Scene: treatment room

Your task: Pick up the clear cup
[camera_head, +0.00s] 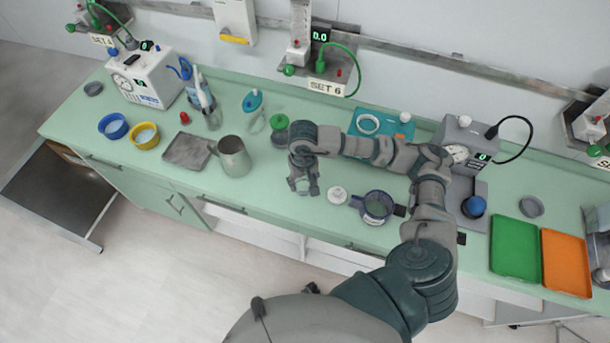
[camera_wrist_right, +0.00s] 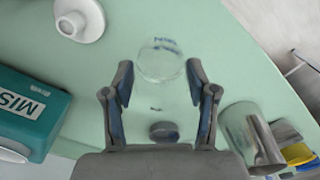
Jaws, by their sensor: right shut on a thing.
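The clear cup (camera_wrist_right: 161,62) shows in the right wrist view as a see-through round shape with blue lettering, between the fingertips of my right gripper (camera_wrist_right: 159,80). The fingers are shut on it, though its clear walls are hard to make out. In the head view my right gripper (camera_head: 304,184) hangs over the front part of the green counter, left of a white round lid-like piece (camera_head: 337,194). The cup cannot be made out clearly in that view. My left gripper is not in view.
A metal pitcher (camera_head: 234,156) stands left of the gripper. A green-lidded jar (camera_head: 279,130) is behind it. A dark-handled jug (camera_head: 376,207) is to the right. A teal box (camera_head: 397,130) lies at the back. Green (camera_head: 515,247) and orange (camera_head: 565,262) trays lie far right.

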